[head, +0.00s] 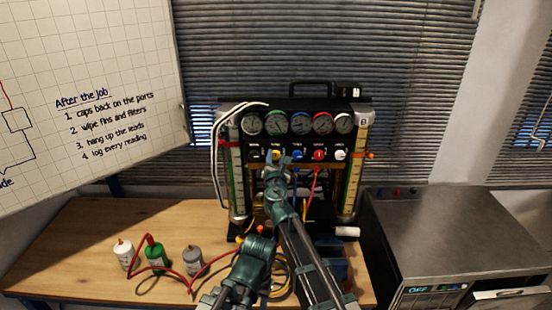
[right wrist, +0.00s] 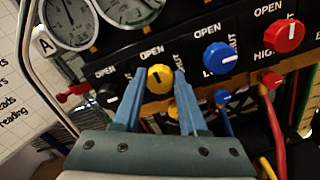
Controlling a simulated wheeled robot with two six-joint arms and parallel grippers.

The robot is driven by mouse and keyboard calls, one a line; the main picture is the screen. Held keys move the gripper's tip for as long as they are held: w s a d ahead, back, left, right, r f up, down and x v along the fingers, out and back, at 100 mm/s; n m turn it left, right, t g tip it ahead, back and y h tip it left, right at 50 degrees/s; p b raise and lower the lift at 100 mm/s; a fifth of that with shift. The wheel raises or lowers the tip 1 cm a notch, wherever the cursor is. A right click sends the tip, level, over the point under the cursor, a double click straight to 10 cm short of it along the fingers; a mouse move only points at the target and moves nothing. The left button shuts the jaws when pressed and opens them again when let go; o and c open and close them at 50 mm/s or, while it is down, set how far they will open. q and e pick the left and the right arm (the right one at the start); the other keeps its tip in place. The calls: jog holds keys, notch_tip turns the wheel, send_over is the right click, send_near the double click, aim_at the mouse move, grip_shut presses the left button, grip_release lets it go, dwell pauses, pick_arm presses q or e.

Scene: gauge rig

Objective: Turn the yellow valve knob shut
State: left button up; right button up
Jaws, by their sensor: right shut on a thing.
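The yellow valve knob (right wrist: 160,78) is on the black panel of the gauge rig, with OPEN printed above it and a partly hidden SHUT label at its right. Its dark pointer mark looks close to upright; its exact angle is hard to read. My right gripper (right wrist: 158,90) has one blue finger on each side of the knob and is shut on it. In the head view my right gripper (head: 276,160) reaches the panel and covers much of the yellow knob (head: 276,153).
A blue knob (right wrist: 220,58) and a red knob (right wrist: 284,36) sit right of the yellow one, a black knob (right wrist: 109,95) left. Gauges (head: 301,123) line the top. White (head: 123,255), green (head: 154,252) and grey (head: 194,261) bottles stand on the bench, with a red hose.

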grip_shut()
jog(key=m, duration=0.8)
jog(key=shift+f+m, duration=0.1)
jog(key=shift+m, duration=0.2)
jog(key=m, duration=0.9)
jog(key=shift+s+f, duration=0.1)
jog(key=shift+m, duration=0.3)
